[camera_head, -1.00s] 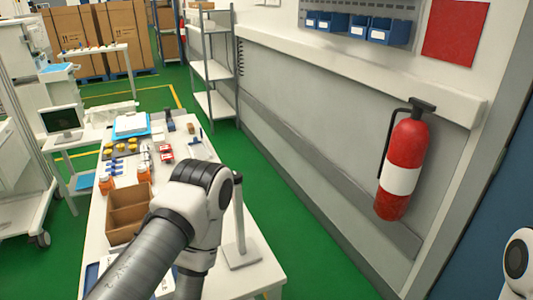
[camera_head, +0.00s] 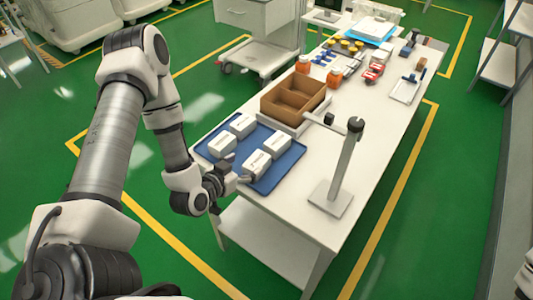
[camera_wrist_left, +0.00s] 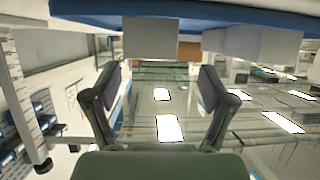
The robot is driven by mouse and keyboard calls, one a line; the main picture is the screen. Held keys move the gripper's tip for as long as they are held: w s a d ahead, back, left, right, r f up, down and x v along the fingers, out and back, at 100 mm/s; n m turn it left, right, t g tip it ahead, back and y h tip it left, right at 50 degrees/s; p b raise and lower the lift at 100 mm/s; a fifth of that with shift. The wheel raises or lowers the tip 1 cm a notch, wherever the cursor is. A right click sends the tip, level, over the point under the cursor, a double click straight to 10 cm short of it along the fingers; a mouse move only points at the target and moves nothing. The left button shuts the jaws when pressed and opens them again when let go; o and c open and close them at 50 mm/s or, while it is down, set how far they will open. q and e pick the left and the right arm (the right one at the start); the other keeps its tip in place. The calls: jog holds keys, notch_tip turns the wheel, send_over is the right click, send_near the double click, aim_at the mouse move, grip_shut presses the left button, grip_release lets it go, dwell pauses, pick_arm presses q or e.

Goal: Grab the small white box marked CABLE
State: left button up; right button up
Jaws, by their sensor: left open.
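Several small white boxes stand on a blue tray (camera_head: 214,156) at the near end of the white table. They are a far left box (camera_head: 243,125), a left box (camera_head: 222,145), a right box (camera_head: 276,144) and a near box (camera_head: 256,162). Their dark lettering is too small for me to tell which reads CABLE. My left gripper (camera_head: 232,182) is at the tray's near-left edge, close to the near box. In the left wrist view its fingers (camera_wrist_left: 160,88) are spread and empty, with a pale box (camera_wrist_left: 150,38) ahead. My right gripper is out of view.
A brown divided box (camera_head: 293,98) sits just behind the tray. A grey post on a flat base (camera_head: 330,198) stands to the tray's right.

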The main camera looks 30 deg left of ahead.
aim_at(254, 164)
pick_arm(q)
jog(key=shift+w+d+f, duration=0.1)
jog(key=shift+w+d, duration=0.3)
jog(key=shift+w, duration=0.05)
jog(key=x, duration=0.2)
jog(key=p+x, duration=0.1)
jog(key=x, duration=0.2)
jog(key=shift+d+f, duration=0.15)
jog(key=shift+f, duration=0.1)
jog(key=shift+s+r, duration=0.15)
jog(key=shift+s, duration=0.15)
jog(key=shift+c, duration=1)
jog(key=c, duration=1.1)
